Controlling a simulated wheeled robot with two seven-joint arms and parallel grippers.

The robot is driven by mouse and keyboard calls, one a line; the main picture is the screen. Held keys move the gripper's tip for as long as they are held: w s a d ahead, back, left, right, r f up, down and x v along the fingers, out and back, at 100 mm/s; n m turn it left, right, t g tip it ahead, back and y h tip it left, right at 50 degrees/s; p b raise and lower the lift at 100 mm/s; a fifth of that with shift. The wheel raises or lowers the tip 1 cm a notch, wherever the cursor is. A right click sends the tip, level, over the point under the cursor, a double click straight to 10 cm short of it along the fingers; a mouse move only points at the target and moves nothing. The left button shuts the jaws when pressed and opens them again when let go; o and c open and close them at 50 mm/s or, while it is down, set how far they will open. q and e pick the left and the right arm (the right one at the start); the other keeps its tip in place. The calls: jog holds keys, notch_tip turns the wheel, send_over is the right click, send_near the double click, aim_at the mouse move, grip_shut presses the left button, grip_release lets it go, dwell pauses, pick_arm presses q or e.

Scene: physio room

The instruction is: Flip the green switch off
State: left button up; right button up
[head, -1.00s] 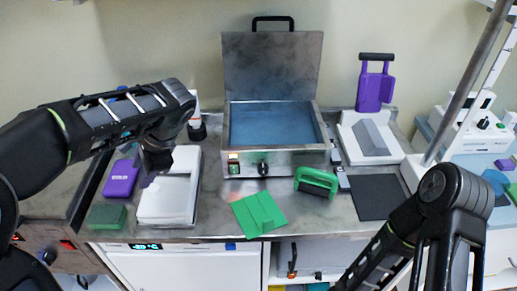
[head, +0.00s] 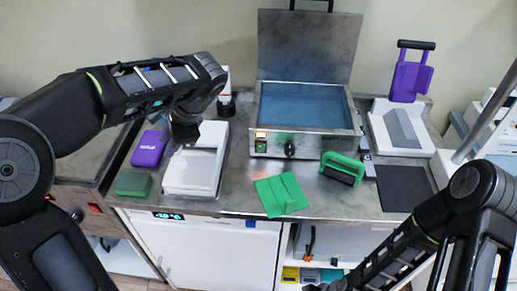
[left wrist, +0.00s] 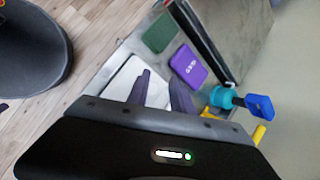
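The green switch (head: 261,147) is small and sits on the front left of a steel water bath (head: 325,146), under a small lit orange part. Its exact position is too small to read. My left gripper (head: 184,142) hangs over a white flat device, left of the switch and apart from it. In the left wrist view its two dark fingers (left wrist: 159,92) stand apart with nothing between them. My right arm comes in at the lower right; its fingers do not show.
A black knob (head: 290,148) is right of the switch. The white device (head: 192,182), a purple box (head: 149,148) and a green block (head: 133,184) lie left. A green folded card (head: 280,194) and green-handled tool (head: 343,167) lie in front. A bottle (head: 225,95) stands behind my gripper.

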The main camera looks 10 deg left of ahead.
pick_arm(q)
jog(key=a, duration=0.1)
jog(key=s+a, duration=0.1)
jog(key=a+f+n+b, duration=0.1)
jog(key=shift+s+a+f, duration=0.1)
jog(key=shift+s+a, duration=0.05)
jog(key=shift+a, duration=0.1)
jog(key=c, duration=0.3)
jog(key=shift+n+g+h, duration=0.4)
jog(key=shift+n+h, duration=0.1)
jog(key=shift+h, duration=0.4)
jog(key=s+f, duration=0.1)
jog(key=s+f+b, duration=0.1)
jog(key=s+f, duration=0.1)
jog(key=shift+a, duration=0.25)
grip_shut()
jog(key=w+d+m+t+h+b, duration=0.1)
jog(key=w+d+m+t+h, duration=0.1)
jog(key=d, duration=0.4)
jog(key=w+d+m+t+h, duration=0.2)
jog(key=d+h, duration=0.1)
jog(key=d, duration=0.4)
jog(key=w+d+r+m+t+h+b, duration=0.1)
jog(key=w+d+m+t+h, duration=0.1)
jog(key=d, duration=0.4)
jog(key=shift+w+d+m+t+h+b, duration=0.3)
jog(key=shift+d+m+h+b, duration=0.15)
jog(key=shift+h, duration=0.35)
jog(key=shift+a, duration=0.1)
